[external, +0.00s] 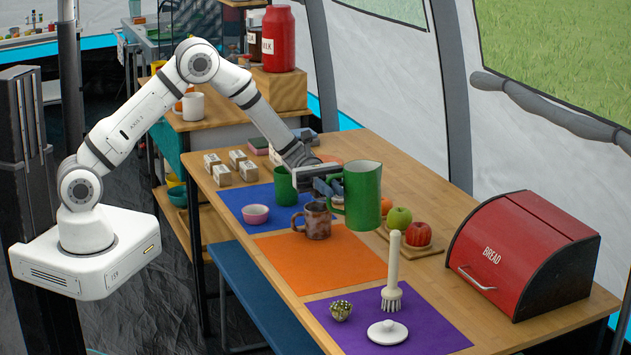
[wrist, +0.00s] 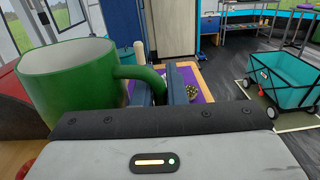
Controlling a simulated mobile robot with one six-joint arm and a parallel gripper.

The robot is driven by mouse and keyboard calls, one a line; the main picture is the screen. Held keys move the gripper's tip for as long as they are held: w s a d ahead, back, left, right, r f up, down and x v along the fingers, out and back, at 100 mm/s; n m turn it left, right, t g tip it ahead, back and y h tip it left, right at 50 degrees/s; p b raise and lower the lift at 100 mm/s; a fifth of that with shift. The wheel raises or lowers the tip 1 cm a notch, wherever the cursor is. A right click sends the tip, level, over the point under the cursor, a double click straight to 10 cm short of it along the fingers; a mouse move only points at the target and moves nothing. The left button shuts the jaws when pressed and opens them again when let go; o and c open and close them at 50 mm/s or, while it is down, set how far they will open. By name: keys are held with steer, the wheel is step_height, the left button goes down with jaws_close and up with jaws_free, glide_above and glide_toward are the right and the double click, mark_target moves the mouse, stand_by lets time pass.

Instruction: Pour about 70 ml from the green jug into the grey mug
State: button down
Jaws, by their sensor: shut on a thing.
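The green jug (external: 364,196) is held roughly upright, its handle between the fingers of my gripper (external: 328,188). In the wrist view, the jug (wrist: 75,85) is at the left, with a pale inside; no liquid level is visible. The fingers (wrist: 160,88) are shut on its handle. The grey mug (external: 318,222), mottled grey-brown, stands upright near the back edge of the orange mat, left of and slightly below the jug in the external view. The mug is not clear in the wrist view. How far the jug is above the table is hard to tell.
A smaller green cup (external: 286,188) and a pink bowl (external: 255,214) are on the blue mat. Apples (external: 399,218) sit on a board right of the jug. A brush (external: 392,290), white lid (external: 387,332) and small plant (external: 341,310) occupy the purple mat. A red bread box (external: 522,254) stands right.

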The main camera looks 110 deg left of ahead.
steer(key=w+a+f+p+v, duration=0.1)
steer(key=w+a+p+v, duration=0.1)
steer(key=v, duration=1.2)
steer(key=w+a+f+p+v, duration=0.1)
steer(key=p+v, duration=0.3)
steer(key=v, duration=1)
steer(key=shift+w+a+f+n, duration=0.4)
steer(key=shift+w+f, duration=0.1)
steer(key=shift+f, duration=0.25)
steer(key=shift+d, duration=0.2)
steer(key=d+f+m+g+y+b, duration=0.1)
steer(key=m+y+b, duration=0.1)
steer(key=y, duration=0.1)
steer(key=f+m+g+y+b, duration=0.1)
steer(key=f+m+y+b, duration=0.1)
steer(key=y, duration=0.1)
steer(key=d+f+m+g+y+b, duration=0.1)
steer(key=f+m+y+b, duration=0.1)
steer(key=shift+w+d+g+y, duration=0.1)
steer(key=shift+d+g+y, duration=0.25)
steer(key=shift+g+y, duration=0.05)
steer(key=shift+a+f+m+y+b, duration=0.2)
steer(key=shift+f+m+y+b, duration=0.25)
steer(key=shift+y+b, duration=0.65)
